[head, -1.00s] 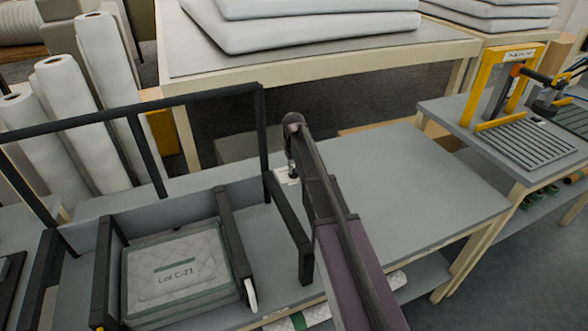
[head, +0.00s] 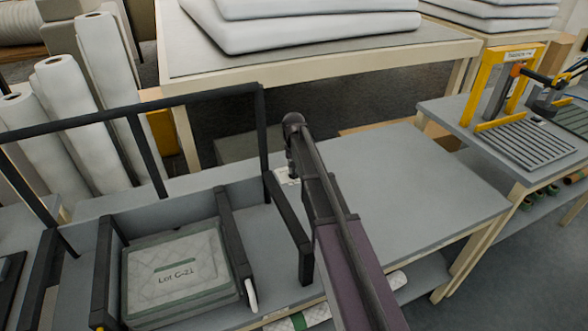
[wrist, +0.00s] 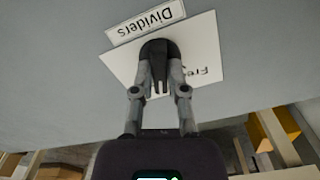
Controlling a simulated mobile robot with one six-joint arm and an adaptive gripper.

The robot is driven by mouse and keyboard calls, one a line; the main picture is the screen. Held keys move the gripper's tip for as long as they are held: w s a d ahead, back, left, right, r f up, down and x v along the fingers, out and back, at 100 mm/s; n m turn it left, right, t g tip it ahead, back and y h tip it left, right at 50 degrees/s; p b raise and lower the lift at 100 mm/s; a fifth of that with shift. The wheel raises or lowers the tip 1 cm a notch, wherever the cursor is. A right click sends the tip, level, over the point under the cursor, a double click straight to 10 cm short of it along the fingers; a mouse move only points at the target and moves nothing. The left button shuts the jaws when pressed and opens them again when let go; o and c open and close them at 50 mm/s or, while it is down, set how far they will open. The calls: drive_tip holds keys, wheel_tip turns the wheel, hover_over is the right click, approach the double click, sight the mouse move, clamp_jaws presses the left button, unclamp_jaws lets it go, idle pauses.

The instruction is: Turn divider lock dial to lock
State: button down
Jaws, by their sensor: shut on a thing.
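In the wrist view, the dark dial (wrist: 160,50) sits on a white plate (wrist: 205,52) fixed to a grey surface. A label strip (wrist: 145,25) reading "Dividers" lies along the plate's edge, and part of a word, "Fre", shows beside the dial. My gripper (wrist: 160,85) is shut on the dial, with a finger at each side. In the head view, my arm hides the dial, and only an edge of the white plate (head: 286,176) shows on the grey bench (head: 410,195).
Left of my arm, a black-framed bay (head: 228,235) holds a quilted pack (head: 180,285) labelled "Lot C-21". White rolls (head: 75,125) stand at the left. A yellow-framed press (head: 495,95) is at the right. The bench's right part is clear.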

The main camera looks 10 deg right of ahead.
drive_tip(key=m, duration=0.4)
idle(0.4)
drive_tip(key=c, duration=0.7)
unclamp_jaws()
drive_tip(key=shift+o, duration=0.2)
drive_tip(key=shift+n, duration=0.3)
